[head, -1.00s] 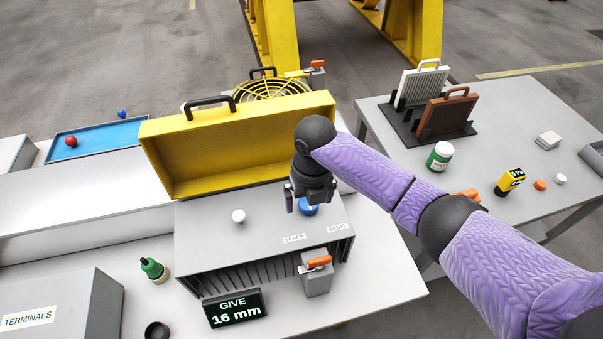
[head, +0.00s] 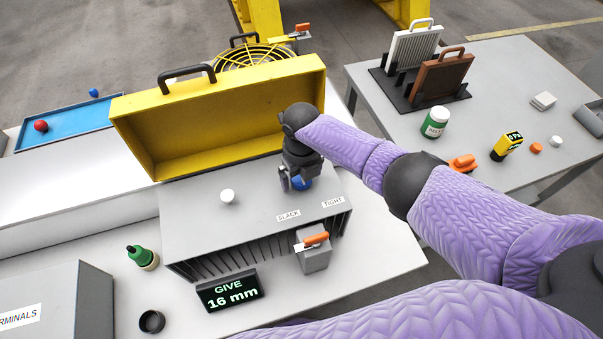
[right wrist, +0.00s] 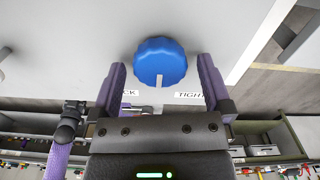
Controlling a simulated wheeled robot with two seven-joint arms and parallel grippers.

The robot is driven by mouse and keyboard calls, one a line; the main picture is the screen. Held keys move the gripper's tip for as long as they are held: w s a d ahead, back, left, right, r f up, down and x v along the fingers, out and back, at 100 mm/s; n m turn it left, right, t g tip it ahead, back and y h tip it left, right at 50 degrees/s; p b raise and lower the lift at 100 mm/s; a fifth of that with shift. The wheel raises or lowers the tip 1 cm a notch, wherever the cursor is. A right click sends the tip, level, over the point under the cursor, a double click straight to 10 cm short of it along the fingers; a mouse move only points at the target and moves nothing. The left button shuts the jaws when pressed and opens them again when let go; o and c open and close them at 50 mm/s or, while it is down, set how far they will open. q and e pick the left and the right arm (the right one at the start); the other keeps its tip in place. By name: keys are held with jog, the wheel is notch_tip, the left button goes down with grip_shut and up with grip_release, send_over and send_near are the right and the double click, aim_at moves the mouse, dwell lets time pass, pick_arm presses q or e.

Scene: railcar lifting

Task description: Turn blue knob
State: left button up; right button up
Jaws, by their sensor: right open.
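The blue knob (head: 302,184) sits on top of the grey box, partly hidden by my right gripper in the head view. In the right wrist view the blue knob (right wrist: 161,55) is scalloped, with a white pointer at its lower edge, between the SLACK and TIGHT labels. My right gripper (head: 292,184) is open over the knob. In the right wrist view its fingers (right wrist: 161,66) stand either side of the knob's lower part, with gaps visible. A dark, small part of my left arm's end (right wrist: 73,108) shows at lower left; its jaws are unclear.
The grey box (head: 250,225) has a yellow open lid (head: 220,120) behind it and a white knob (head: 227,196) left of the blue one. An orange-handled lever (head: 314,243) and a display reading GIVE 16 mm (head: 230,291) stand in front.

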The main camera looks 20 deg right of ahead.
jog(key=c, duration=1.2)
jog(key=shift+m, duration=0.3)
